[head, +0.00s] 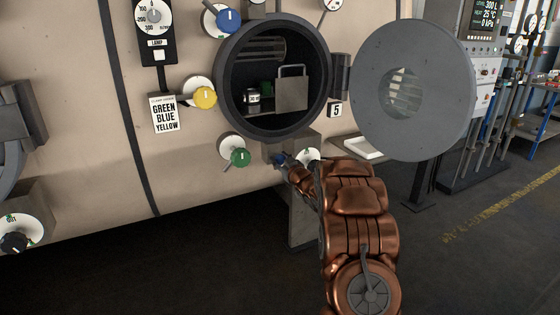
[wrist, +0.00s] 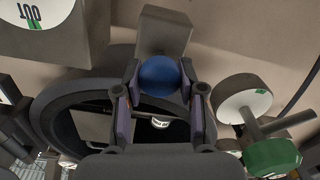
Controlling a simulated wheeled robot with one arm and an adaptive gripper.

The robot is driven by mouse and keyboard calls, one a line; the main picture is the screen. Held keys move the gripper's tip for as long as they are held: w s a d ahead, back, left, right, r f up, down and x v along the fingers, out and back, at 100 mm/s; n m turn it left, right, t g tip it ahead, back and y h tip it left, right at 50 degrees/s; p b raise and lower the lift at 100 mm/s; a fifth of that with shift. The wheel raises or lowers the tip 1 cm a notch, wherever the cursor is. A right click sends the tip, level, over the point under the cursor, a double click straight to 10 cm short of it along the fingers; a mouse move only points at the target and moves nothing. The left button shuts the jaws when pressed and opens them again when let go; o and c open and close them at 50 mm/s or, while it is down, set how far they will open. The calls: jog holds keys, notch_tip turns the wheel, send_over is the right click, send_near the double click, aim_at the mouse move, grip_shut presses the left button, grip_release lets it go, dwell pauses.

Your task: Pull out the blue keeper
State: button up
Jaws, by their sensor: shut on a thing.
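The blue keeper shows in the wrist view as a round blue knob (wrist: 160,74) in front of a grey block (wrist: 165,30). My gripper (wrist: 162,84) is shut on it, with one finger on each side of the knob. In the head view the keeper (head: 281,160) is a small blue spot just below the round port, at the tip of my gripper (head: 287,164). My gripper hides part of it there. How far the keeper stands out of its block cannot be told.
The round port (head: 233,100) is open, with its grey door (head: 420,85) swung right. A green knob (head: 240,157), a yellow knob (head: 205,97) and another blue knob (head: 228,20) surround it. A white dial (wrist: 40,15) marked OUT is beside the block.

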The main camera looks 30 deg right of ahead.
aim_at(281, 160)
grip_shut()
jog(key=shift+s, duration=1.1)
jog(key=shift+s+a+f, duration=0.1)
jog(key=shift+s, duration=0.1)
jog(key=o, duration=0.9)
grip_release()
jog(key=shift+s, duration=0.1)
jog(key=shift+c, duration=0.2)
jog(key=shift+s, duration=0.1)
